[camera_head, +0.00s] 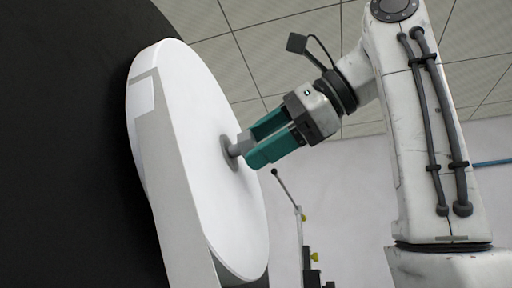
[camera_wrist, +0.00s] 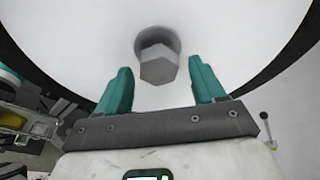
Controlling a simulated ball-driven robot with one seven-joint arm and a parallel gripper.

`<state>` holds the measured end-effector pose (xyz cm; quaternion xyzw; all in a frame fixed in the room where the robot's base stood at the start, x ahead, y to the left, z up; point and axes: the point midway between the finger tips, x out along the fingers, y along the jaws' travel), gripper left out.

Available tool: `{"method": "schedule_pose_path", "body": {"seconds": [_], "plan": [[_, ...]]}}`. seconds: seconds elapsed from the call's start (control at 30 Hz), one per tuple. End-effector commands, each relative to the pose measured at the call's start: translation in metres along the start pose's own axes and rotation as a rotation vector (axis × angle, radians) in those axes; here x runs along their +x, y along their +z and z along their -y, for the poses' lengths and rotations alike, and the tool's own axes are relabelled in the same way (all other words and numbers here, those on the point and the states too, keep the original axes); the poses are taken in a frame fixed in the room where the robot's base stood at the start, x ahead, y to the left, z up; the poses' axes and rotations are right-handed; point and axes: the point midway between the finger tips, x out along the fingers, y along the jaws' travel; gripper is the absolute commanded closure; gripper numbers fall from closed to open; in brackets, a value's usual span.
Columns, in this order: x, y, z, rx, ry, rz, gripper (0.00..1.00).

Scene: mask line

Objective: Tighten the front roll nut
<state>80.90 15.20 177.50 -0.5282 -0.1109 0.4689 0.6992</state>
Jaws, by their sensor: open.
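The front roll nut is a grey hex nut (camera_wrist: 158,66) at the middle of a large white roll (camera_wrist: 240,40), on a round grey collar. In the head view the nut (camera_head: 241,146) sticks out from the white roll face (camera_head: 190,130). My gripper (camera_head: 256,145) is at the nut, its teal fingers pointing at the roll. In the wrist view my gripper (camera_wrist: 160,85) is open, one finger to each side of the nut. Gaps show between the fingers and the nut there. The head view does not show clearly whether a finger touches it.
A large black roll (camera_head: 70,150) stands behind the white one at the left. A lever with a dark knob (camera_head: 288,195) rises from equipment below my gripper. In the wrist view, machine parts (camera_wrist: 30,120) lie at the left and a lever (camera_wrist: 267,128) at the right.

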Motion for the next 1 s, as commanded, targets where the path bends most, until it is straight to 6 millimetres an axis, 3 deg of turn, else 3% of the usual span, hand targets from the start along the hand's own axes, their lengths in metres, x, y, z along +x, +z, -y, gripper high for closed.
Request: {"method": "schedule_pose_path", "body": {"seconds": [0.3, 0.5, 1.0], "plan": [[-0.061, -0.003, -0.002, 0.001, -0.003, -0.006, 0.31], [-0.086, -0.002, -0.001, 0.001, -0.001, -0.003, 0.31], [-0.093, -0.001, -0.001, 0.001, 0.001, -0.001, 0.31]]}}
